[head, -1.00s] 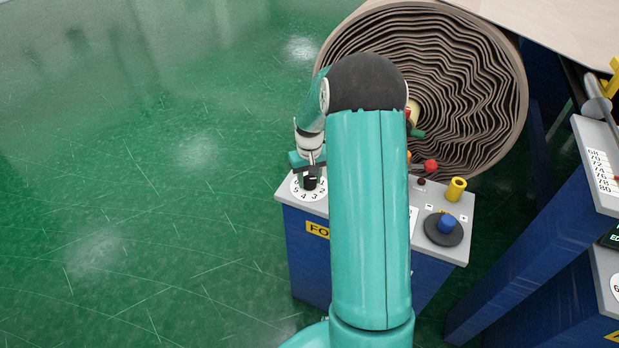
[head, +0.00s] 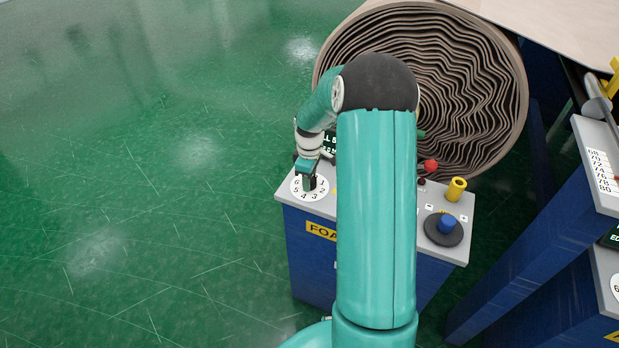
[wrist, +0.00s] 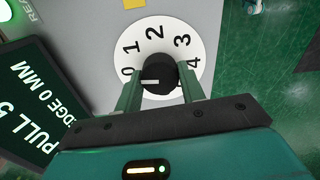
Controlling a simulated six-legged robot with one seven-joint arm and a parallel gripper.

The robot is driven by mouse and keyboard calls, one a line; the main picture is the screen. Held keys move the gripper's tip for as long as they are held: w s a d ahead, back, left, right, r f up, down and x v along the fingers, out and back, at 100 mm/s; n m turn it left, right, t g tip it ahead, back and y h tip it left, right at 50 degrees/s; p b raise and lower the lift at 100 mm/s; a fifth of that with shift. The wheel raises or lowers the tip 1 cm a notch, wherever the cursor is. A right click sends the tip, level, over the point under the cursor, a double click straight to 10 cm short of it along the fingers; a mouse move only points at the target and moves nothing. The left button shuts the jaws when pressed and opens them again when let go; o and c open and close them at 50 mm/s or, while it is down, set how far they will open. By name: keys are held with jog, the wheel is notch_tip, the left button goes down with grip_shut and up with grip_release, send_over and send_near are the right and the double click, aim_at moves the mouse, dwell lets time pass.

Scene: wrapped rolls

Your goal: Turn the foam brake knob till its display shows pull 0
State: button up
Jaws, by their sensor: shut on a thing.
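The foam brake knob (wrist: 158,72) is black with a white pointer mark, at the centre of a white dial (wrist: 158,25) numbered 0 to 4 in the wrist view; the dial's lower part is hidden by my gripper. The mark lies to the left, a little below the 0. My gripper (wrist: 160,80) is shut on the knob, one green finger on each side. The dark display (wrist: 35,105) at left reads PULL 5 and EDGE 0 MM. In the head view, my gripper (head: 308,176) points down onto the dial (head: 322,193) on the console's left corner.
More blue consoles (head: 540,250) are at right. Green floor at left is clear.

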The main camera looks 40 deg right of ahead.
jog(key=shift+r+n, duration=0.1)
jog(key=shift+n, duration=0.5)
jog(key=o, duration=1)
notch_tip(320, 180, up, 14)
jog(key=shift+f, duration=0.15)
dwell(0.3)
